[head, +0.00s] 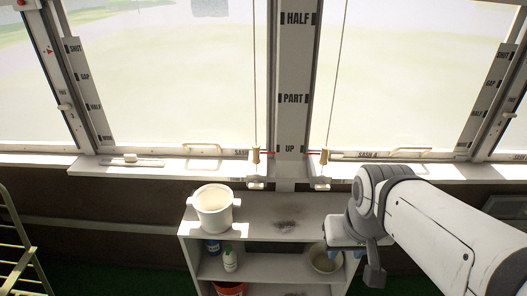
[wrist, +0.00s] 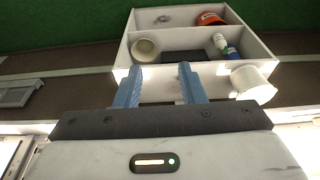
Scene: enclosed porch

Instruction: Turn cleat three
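Two small pale cleats sit at the window sill on either side of the central post, the left one (head: 256,184) below a sash label that is partly hidden and the right one (head: 322,184) below a label that looks like SASH 4. Each has a cord with a wooden toggle hanging just above it. I cannot read a number three on either. My gripper (wrist: 160,68) is open and empty, its two blue fingers apart, above the shelf unit.
A white shelf unit (head: 267,269) stands under the sill with a white pot (head: 213,209) on top. Bottles, a bowl (head: 324,258) and an orange tub (head: 229,288) are inside. The central post (head: 296,70) is marked HALF, PART and UP. A yellow rack (head: 18,245) stands at left.

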